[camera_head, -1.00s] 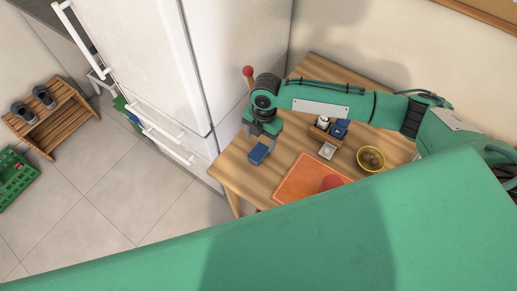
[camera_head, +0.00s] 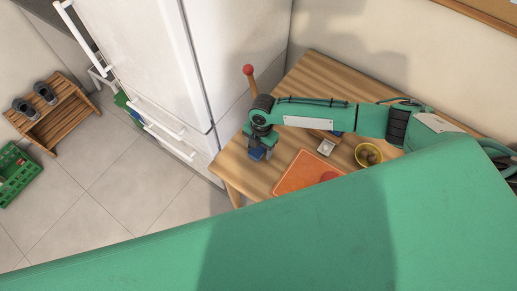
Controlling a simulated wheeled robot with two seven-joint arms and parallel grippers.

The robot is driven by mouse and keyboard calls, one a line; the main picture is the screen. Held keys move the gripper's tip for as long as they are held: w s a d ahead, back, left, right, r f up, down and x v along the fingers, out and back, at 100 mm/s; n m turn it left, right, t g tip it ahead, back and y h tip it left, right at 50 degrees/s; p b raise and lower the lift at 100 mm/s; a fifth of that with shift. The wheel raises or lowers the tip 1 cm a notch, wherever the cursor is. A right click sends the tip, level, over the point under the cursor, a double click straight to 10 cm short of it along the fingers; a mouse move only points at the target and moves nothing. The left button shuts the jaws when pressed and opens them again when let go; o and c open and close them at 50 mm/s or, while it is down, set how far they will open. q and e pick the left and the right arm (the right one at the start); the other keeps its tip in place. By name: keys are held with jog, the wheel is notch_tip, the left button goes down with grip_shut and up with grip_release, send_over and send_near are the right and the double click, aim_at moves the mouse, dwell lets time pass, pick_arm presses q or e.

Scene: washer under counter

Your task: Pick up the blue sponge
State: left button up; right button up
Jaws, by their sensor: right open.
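The blue sponge (camera_head: 256,154) lies on the wooden table (camera_head: 235,168) near its left edge. Only part of it shows below my right gripper (camera_head: 262,152). My right gripper points down over the sponge with its fingers open, one on each side as far as I can see. Whether the fingers touch the sponge I cannot tell. My left gripper is not in view.
An orange board (camera_head: 300,176) with a red round thing (camera_head: 328,176) lies right of the sponge. A yellow bowl (camera_head: 368,155) and a small pale item (camera_head: 326,147) are further right. The white fridge (camera_head: 150,60) stands close on the left.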

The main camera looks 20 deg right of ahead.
aim_at(259, 148)
jog(key=c, duration=1)
jog(key=shift+c, duration=0.2)
jog(key=shift+r, duration=0.1)
notch_tip(259, 148, up, 20)
jog(key=b, duration=0.3)
